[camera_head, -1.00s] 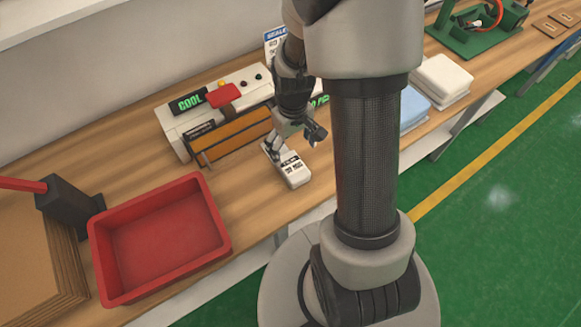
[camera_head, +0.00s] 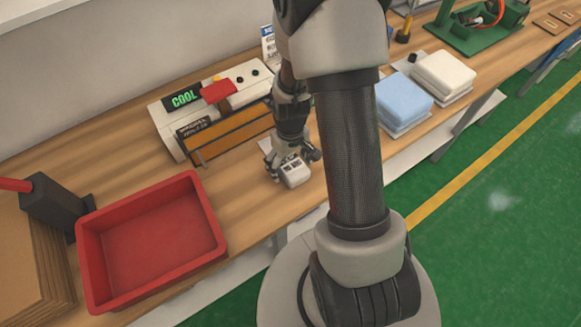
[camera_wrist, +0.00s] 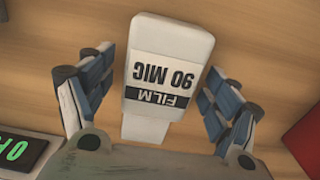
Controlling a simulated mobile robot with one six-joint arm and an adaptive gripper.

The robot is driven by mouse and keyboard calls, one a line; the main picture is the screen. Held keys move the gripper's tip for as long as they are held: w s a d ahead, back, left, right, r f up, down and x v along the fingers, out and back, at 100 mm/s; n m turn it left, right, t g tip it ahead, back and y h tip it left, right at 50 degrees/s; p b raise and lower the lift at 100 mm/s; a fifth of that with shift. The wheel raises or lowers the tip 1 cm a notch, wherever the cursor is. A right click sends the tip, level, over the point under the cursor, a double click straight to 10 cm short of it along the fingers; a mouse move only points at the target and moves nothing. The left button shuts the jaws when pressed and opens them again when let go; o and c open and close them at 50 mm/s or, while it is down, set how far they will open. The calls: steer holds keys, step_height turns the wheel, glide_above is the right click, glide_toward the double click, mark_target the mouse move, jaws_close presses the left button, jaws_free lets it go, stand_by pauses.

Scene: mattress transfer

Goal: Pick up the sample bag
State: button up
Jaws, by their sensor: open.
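The sample bag is a white packet (camera_wrist: 168,58) with a label reading "FILM 90 MIC". In the wrist view it lies on the wooden bench between the two fingers of my gripper (camera_wrist: 158,92). The fingers are open, one on each side, with a gap between each finger and the bag. In the head view the bag (camera_head: 293,173) shows in front of the sealing machine, partly hidden by my gripper (camera_head: 292,158), which is low over it.
The sealing machine (camera_head: 222,101), with a green "COOL" display, stands behind the gripper. A red tray (camera_head: 88,243) is to the left. Blue (camera_head: 405,98) and white (camera_head: 441,74) folded stacks lie to the right. The bench's front edge is close to the bag.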

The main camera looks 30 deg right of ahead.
steer(key=shift+c, duration=0.4)
steer(key=c, duration=1.1)
steer(key=shift+r, duration=0.15)
steer(key=shift+c, duration=0.2)
